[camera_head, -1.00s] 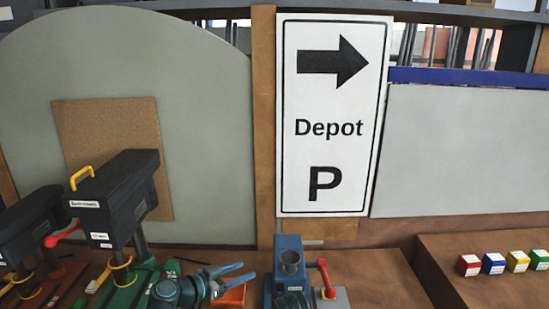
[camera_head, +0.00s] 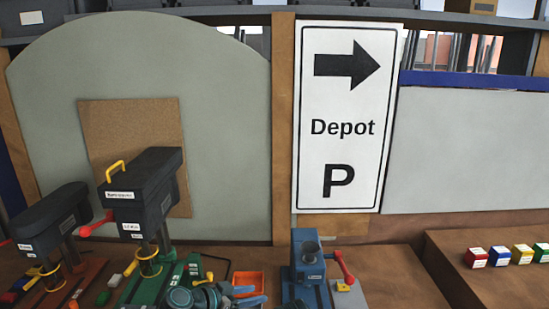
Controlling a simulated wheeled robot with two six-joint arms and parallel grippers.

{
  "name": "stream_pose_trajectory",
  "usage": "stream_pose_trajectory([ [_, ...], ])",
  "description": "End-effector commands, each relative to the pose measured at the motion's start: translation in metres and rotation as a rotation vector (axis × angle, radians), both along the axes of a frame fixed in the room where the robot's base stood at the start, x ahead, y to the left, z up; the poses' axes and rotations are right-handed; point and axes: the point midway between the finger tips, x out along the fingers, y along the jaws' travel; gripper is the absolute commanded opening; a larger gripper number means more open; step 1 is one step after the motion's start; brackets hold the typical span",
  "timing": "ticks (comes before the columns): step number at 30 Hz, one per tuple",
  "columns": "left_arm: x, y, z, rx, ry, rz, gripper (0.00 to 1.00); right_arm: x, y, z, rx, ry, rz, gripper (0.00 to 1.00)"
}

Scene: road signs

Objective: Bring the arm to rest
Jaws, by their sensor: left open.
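My left gripper (camera_head: 258,294) shows at the bottom edge of the head view. Its blue fingers point right and are apart, with nothing visible between them. It is in front of an orange tray (camera_head: 248,281), partly covering it, and left of a blue vise-like machine (camera_head: 306,270). My grey-blue wrist (camera_head: 190,297) is cut off by the lower edge. My right gripper is out of view.
Two dark drill presses (camera_head: 145,195) (camera_head: 48,225) stand on the bench at left. A white Depot sign (camera_head: 345,115) stands behind. Red, blue, yellow and green blocks (camera_head: 498,256) sit on a raised wooden ledge (camera_head: 450,262) at right.

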Motion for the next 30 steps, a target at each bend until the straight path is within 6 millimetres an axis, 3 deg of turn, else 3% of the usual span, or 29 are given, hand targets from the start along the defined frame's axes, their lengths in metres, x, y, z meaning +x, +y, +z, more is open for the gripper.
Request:
stream_pose_trajectory([
  [8, -0.039, -0.033, -0.071, 0.122, 0.266, -0.056, 0.54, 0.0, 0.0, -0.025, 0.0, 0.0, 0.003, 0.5],
  [12, -0.071, -0.043, -0.121, 0.251, 0.467, -0.043, 0.54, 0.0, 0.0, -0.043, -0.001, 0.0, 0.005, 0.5],
  [18, -0.125, -0.032, -0.191, 0.552, 0.769, 0.138, 0.54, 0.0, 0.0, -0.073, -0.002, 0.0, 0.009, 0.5],
  [23, -0.146, -0.013, -0.21, 0.725, 0.867, 0.329, 0.54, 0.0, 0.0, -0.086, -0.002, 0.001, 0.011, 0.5],
  [30, -0.154, -0.001, -0.212, 0.806, 0.892, 0.456, 0.54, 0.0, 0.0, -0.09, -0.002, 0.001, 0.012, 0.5],
])
